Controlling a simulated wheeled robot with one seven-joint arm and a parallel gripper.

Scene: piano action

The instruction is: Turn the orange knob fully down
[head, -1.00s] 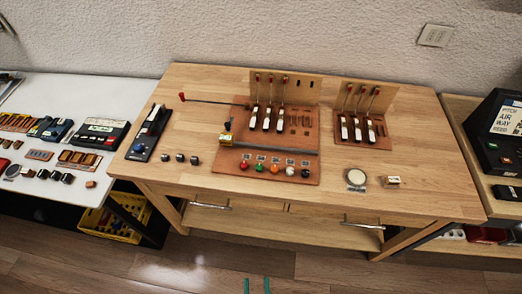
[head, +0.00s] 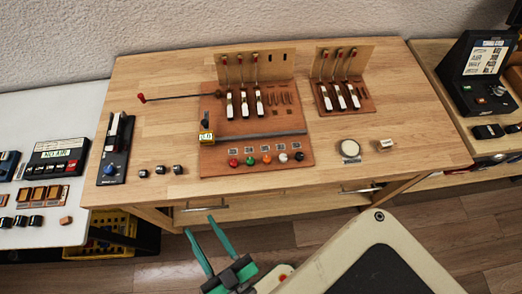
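The orange knob (head: 266,160) sits in a row of coloured knobs along the front of the brown piano-action board (head: 210,165) on the wooden table. The green knob (head: 250,161) is on its left and the white knob (head: 283,157) on its right. Small labels lie behind the knobs. How far the orange knob is turned is too small to tell. My gripper (head: 207,241), with green fingers, is at the bottom of the head view, in front of the table's front edge. Its fingers are apart with nothing between them. It is clear of the knobs.
A red knob (head: 233,163) and a black knob (head: 299,156) end the row. A red-tipped rod (head: 175,98) reaches left. A round pad (head: 350,149) stands right. The wooden table (head: 146,80) has free room around these.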

